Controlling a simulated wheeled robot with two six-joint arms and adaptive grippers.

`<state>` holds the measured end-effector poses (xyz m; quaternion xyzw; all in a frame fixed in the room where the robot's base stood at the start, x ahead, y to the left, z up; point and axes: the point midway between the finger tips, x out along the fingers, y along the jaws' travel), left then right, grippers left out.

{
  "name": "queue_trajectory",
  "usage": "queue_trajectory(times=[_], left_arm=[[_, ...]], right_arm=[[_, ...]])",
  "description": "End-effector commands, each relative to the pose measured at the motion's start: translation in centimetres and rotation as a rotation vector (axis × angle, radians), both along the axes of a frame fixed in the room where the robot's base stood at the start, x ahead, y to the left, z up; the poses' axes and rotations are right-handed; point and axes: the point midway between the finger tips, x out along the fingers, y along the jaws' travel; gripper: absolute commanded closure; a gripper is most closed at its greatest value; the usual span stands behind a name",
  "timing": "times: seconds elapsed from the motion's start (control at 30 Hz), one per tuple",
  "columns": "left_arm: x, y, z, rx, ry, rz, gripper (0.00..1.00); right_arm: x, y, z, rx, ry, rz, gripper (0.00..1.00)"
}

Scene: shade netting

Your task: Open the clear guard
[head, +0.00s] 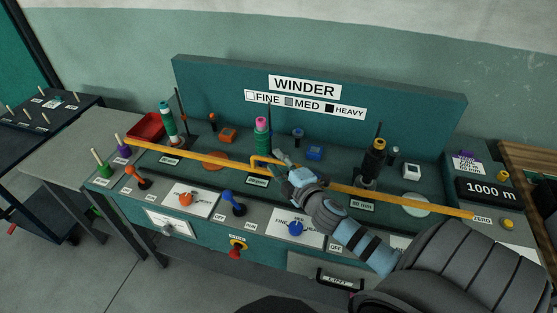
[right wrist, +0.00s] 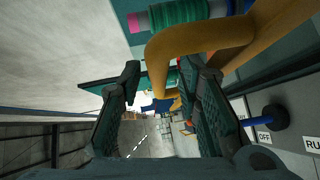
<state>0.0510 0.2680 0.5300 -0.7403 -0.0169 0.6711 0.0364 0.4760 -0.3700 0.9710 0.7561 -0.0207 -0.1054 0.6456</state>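The clear guard shows mainly as its long orange-yellow edge bar (head: 400,200), which runs across the front of the winder's spindles. Its clear pane is hard to make out. A bent yellow handle (head: 256,160) stands out near the bar's middle; it looms large in the right wrist view (right wrist: 205,38). My right gripper (head: 281,165) is at this handle, just to its right in the head view. In the right wrist view its fingers (right wrist: 160,85) are apart, with part of the handle between and beyond them. I cannot tell whether they touch it. My left gripper is not in view.
Behind the bar stand several spools, including a green one with a pink top (head: 262,135). Along the front panel are an orange-red lever (head: 140,178), a blue lever (head: 235,205) and a blue knob (head: 295,228). A red tray (head: 147,127) sits at the left end.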

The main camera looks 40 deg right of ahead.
Motion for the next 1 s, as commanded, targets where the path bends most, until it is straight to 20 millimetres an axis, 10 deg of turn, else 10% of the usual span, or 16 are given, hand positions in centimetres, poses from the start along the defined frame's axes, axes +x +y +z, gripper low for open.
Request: queue_trajectory(times=[0.33,0.53,1.0], left_arm=[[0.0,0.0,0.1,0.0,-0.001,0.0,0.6],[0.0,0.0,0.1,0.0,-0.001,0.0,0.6],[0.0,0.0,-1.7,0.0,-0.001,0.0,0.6]], right_arm=[[0.5,-0.1,-0.1,0.0,0.0,0.001,0.7],[0.5,-0.1,-0.1,0.0,0.0,0.0,1.0],[0.5,-0.1,-2.2,0.002,0.001,0.0,1.0]])
